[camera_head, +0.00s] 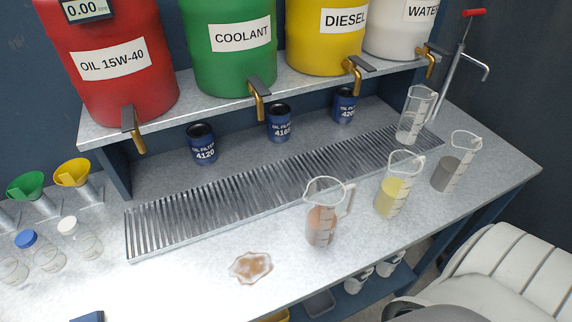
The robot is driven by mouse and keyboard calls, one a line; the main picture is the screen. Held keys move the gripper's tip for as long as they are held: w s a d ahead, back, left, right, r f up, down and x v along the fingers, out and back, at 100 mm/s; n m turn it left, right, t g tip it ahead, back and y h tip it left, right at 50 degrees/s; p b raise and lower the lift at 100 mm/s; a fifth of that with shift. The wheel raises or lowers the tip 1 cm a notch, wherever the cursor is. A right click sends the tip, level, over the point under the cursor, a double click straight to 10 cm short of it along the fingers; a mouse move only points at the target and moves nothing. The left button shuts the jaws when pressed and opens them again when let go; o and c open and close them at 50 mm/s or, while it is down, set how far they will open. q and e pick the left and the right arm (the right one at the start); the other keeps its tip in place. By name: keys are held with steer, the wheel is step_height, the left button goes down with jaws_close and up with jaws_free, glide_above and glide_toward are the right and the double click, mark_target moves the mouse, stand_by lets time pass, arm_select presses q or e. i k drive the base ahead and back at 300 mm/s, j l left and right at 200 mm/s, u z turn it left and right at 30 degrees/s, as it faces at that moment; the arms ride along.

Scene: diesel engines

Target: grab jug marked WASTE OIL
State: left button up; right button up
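Several clear measuring jugs with handles stand upright on the right part of the grey bench (200,285). One jug (322,222) holds reddish-brown liquid and is nearest the front middle. Right of it, a jug (391,197) holds yellow liquid. Farther right, a jug (447,175) holds grey-brown liquid. Behind these, a jug (412,118) looks empty or holds clear liquid, at the right end of the drain grate. I can read no WASTE OIL marking on any jug. Neither of my grippers is in view.
A brown puddle (250,267) lies on the bench left of the reddish-brown jug. A slatted drain grate (240,200) runs below the raised shelf. Labelled drums with taps stand above, including red OIL 15W-40 (115,85). White mugs (358,283) sit below the bench.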

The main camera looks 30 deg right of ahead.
mark_target(457, 162)
steer(key=z, duration=2.25)
steer(key=i+l+u, duration=0.1)
steer(key=u, duration=0.35)
steer(key=i+l+u, duration=0.1)
steer(key=l+u, duration=0.35)
steer(key=j, duration=0.1)
